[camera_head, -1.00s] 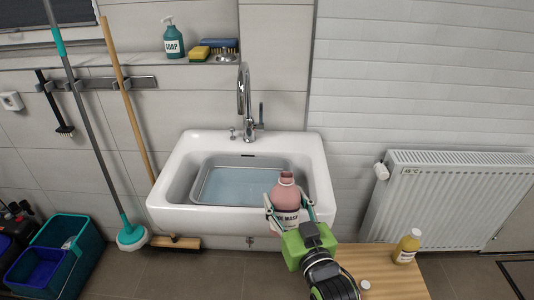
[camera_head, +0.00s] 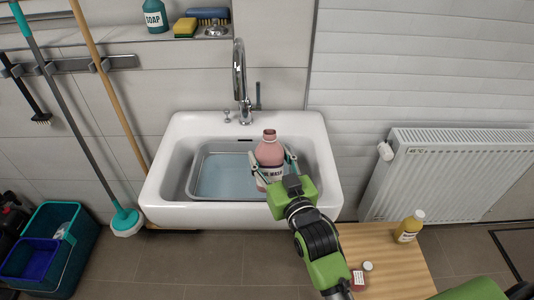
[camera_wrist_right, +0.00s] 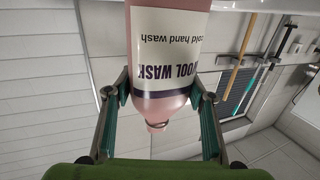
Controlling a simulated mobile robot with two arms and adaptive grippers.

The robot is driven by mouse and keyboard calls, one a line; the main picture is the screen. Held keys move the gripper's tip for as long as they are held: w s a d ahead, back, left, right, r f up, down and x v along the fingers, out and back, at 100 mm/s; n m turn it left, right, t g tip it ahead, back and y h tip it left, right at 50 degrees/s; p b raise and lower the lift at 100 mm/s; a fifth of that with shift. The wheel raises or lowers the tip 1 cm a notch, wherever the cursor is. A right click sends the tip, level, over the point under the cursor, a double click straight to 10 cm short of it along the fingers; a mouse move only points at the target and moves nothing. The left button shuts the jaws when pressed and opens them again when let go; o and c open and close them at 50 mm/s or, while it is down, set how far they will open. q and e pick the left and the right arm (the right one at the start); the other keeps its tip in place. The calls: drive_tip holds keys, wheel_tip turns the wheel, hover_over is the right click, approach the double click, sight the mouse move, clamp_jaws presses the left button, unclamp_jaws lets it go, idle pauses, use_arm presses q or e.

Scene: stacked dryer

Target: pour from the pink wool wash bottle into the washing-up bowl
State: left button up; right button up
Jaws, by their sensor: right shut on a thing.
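The pink wool wash bottle (camera_head: 270,152) is upright or nearly so, its open neck at the top, over the right part of the sink. My right gripper (camera_head: 272,163) is shut around its sides. In the right wrist view the bottle (camera_wrist_right: 165,75) sits between the fingers of the gripper (camera_wrist_right: 153,92), with its label toward the camera. The grey washing-up bowl (camera_head: 198,172) stands in the white sink and holds bluish water. The bottle hides the bowl's right end. I see no stream from the bottle. My left gripper is not in view.
The tap (camera_head: 240,80) rises behind the bowl. A radiator (camera_head: 440,175) is at right; a mop (camera_head: 125,220) leans at left.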

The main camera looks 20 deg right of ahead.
sight(269, 166)
drive_tip(key=shift+s+r+p, duration=0.25)
drive_tip(key=shift+r+p, duration=0.05)
drive_tip(key=g+p, duration=0.1)
drive_tip(key=p, duration=0.2)
drive_tip(key=s+g+p, duration=0.1)
drive_tip(key=p, duration=0.1)
drive_tip(key=shift+s+a+r+m+p, duration=0.15)
drive_tip(key=shift+a+r+m+p, duration=0.05)
drive_tip(key=shift+m+p, duration=0.2)
drive_tip(key=shift+s+f+g+p, duration=0.1)
drive_tip(key=shift+s+g+p, duration=0.1)
drive_tip(key=shift+g+p, duration=0.25)
drive_tip(key=shift+a+f, duration=0.1)
drive_tip(key=shift+f, duration=0.05)
drive_tip(key=shift+s, duration=0.1)
drive_tip(key=shift+s+a+f+m+g+p, duration=0.1)
drive_tip(key=shift+s+m+g+p, duration=0.3)
drive_tip(key=shift+p, duration=1.45)
drive_tip(key=shift+s+a+g+p, duration=0.1)
drive_tip(key=shift+g+p, duration=0.55)
drive_tip(key=shift+p, duration=1.2)
drive_tip(key=shift+s+f+g+p, duration=0.25)
drive_tip(key=shift+g+p, duration=0.35)
drive_tip(key=shift+p, duration=1.35)
drive_tip(key=shift+y+p, duration=0.3)
drive_tip(key=shift+p, duration=0.05)
drive_tip(key=shift+s, duration=0.1)
